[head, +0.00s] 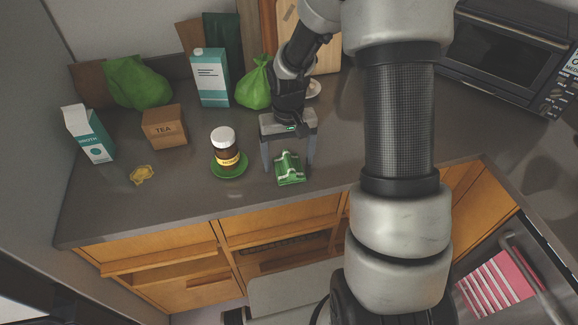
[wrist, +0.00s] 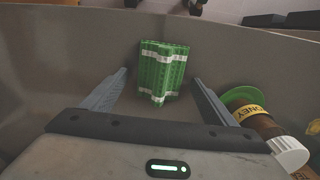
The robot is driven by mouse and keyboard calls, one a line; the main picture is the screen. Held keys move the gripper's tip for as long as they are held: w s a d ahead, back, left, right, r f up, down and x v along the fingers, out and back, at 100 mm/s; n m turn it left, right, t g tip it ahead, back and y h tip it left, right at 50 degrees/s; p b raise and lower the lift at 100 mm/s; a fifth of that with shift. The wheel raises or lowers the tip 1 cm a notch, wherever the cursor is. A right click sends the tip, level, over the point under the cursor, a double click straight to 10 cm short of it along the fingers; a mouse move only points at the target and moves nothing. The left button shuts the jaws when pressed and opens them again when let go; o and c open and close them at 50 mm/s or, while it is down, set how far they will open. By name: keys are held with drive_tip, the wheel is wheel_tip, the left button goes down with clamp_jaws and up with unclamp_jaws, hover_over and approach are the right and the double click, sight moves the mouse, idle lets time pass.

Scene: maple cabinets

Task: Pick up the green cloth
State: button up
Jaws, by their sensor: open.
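The green cloth (head: 289,168) lies folded on the grey counter near its front edge, with white stripes along it. In the wrist view the cloth (wrist: 161,72) is ahead of my gripper, between the lines of its two fingers. My gripper (head: 289,170) is open, pointing down, with one finger on each side of the cloth in the head view. In the wrist view my gripper's fingers (wrist: 160,82) stand apart with nothing between them but the view of the cloth. I cannot tell whether the fingertips touch the counter.
A honey jar (head: 225,146) on a green saucer (head: 229,171) stands just left of my gripper. Further left are a tea box (head: 164,127), a yellow item (head: 142,174) and a broth carton (head: 88,134). Green bags (head: 256,84) and a blue carton (head: 210,78) stand behind. A microwave (head: 506,55) is right.

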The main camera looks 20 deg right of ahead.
sight(288, 158)
drive_tip(key=c, duration=1.1)
wheel_tip(288, 158, up, 10)
drive_tip(key=shift+r, duration=0.1)
